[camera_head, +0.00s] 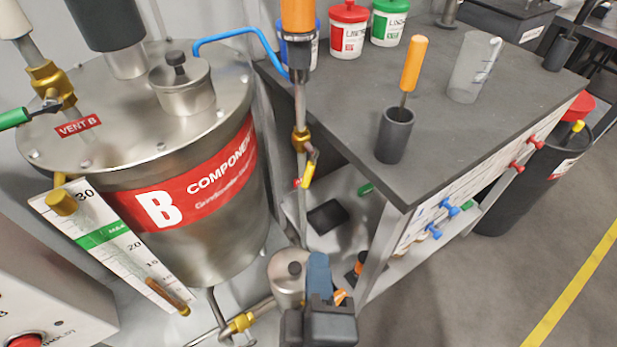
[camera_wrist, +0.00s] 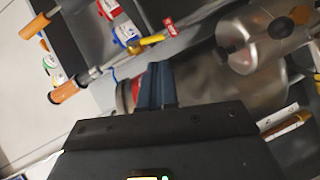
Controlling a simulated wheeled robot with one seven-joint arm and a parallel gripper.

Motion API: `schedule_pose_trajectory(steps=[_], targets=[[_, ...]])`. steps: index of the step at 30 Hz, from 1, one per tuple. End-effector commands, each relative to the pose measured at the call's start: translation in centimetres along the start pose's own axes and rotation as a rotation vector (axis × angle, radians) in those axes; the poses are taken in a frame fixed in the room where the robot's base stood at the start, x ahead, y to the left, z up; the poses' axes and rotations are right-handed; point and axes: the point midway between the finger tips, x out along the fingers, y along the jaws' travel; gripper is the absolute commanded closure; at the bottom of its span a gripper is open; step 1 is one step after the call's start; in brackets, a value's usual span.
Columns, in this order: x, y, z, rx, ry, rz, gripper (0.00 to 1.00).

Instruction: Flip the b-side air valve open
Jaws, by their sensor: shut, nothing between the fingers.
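A small valve with a yellow lever (camera_head: 308,175) sits on a thin vertical pipe just right of the B tank (camera_head: 225,235). It is likely the b-side air valve. The lever hangs down at a slant beside the pipe, below a brass fitting (camera_head: 300,139). In the wrist view the yellow lever (camera_wrist: 152,40) lies ahead of the fingers, near a red tag (camera_wrist: 169,27). My gripper (camera_head: 318,260) is below the lever in the head view, its blue fingers shut and empty. The fingers (camera_wrist: 156,70) show apart from the lever in the wrist view.
A dark workbench (camera_head: 440,130) with a grey cup (camera_head: 395,135), a clear beaker (camera_head: 473,67) and lidded tubs stands at right. A green-handled valve (camera_head: 20,117) is by the VENT B label at left. A small metal pot (camera_head: 287,278) is close to my gripper. Floor at lower right is clear.

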Motion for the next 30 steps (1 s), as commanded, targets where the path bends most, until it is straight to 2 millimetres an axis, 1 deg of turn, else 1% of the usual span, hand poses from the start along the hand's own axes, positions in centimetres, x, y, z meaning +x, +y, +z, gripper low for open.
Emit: schedule_pose_trajectory(steps=[1,3,8,11,24,27,30], targets=[[0.2,0.4,-0.9,-0.015,0.000,0.020,1.00],[0.3,0.8,-1.3,-0.030,-0.008,0.037,1.00],[1.2,1.2,-1.6,-0.039,-0.013,0.048,1.00],[2.6,1.3,-1.6,-0.038,-0.014,0.049,1.00],[10.9,1.7,-1.4,-0.036,-0.013,0.046,1.00],[12.4,1.7,-1.4,-0.037,-0.013,0.046,1.00],[13.4,1.7,-1.4,-0.037,-0.012,0.045,1.00]])
